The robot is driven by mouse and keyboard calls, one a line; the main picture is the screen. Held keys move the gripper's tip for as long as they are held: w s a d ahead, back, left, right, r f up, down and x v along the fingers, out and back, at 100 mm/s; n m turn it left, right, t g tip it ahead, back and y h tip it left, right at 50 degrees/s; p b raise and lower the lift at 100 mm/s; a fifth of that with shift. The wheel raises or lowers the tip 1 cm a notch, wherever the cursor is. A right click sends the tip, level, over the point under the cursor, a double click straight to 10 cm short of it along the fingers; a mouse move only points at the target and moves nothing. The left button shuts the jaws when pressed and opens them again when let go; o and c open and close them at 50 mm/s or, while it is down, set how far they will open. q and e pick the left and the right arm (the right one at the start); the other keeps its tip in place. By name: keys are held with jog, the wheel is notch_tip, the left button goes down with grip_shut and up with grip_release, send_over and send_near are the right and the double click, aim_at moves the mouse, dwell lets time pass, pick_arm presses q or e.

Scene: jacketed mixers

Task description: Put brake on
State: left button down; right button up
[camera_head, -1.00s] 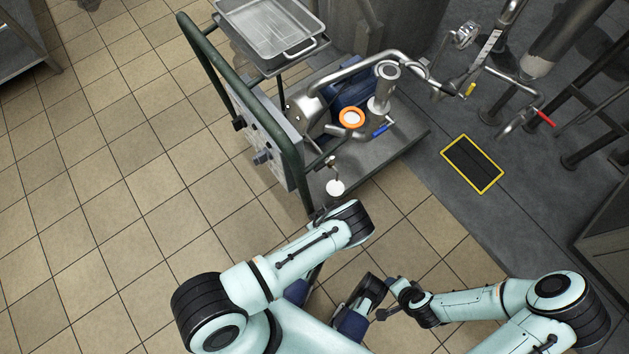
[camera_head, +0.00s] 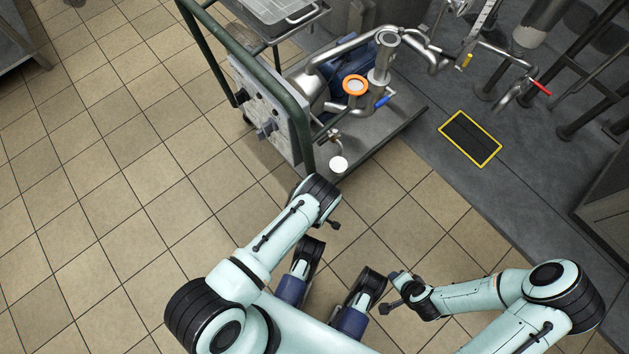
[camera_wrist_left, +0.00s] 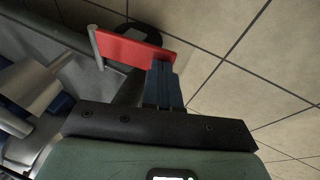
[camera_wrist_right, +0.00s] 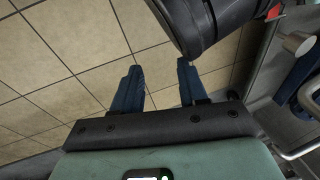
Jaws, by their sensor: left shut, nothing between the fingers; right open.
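A flat red brake pedal (camera_wrist_left: 140,52) shows in the left wrist view, beside a dark round wheel (camera_wrist_left: 146,36) under the cart. My left gripper (camera_wrist_left: 161,68) is shut and empty, with its blue fingertips at the pedal's lower right edge. I cannot tell whether they touch it. In the head view the wheeled cart (camera_head: 385,150) stands ahead of my left arm, and that arm's hand is largely hidden. My right gripper (camera_wrist_right: 158,75) is open and empty over floor tiles. A small red piece (camera_wrist_right: 274,11) shows at the top of the right wrist view.
The cart has a green handle frame (camera_head: 298,110), a control box (camera_head: 262,107), pipes and a blue-handled valve (camera_head: 383,101). A yellow-edged floor plate (camera_head: 470,138) lies to its right. Pipework with a red handle (camera_head: 540,87) is beyond.

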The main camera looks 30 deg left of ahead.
pick_arm(q)
jog(key=shift+f+t+b, duration=0.4)
jog(key=shift+f+b, duration=0.1)
jog(key=shift+f, duration=0.6)
pick_arm(e)
jog(key=shift+g, duration=0.6)
jog(key=shift+s+d+f, duration=0.1)
jog(key=shift+s+f, duration=0.55)
jog(key=shift+s, duration=0.2)
jog(key=shift+s+d+f, duration=0.1)
jog(key=shift+s+f, duration=0.5)
jog(key=shift+s, duration=0.2)
jog(key=shift+r, duration=0.1)
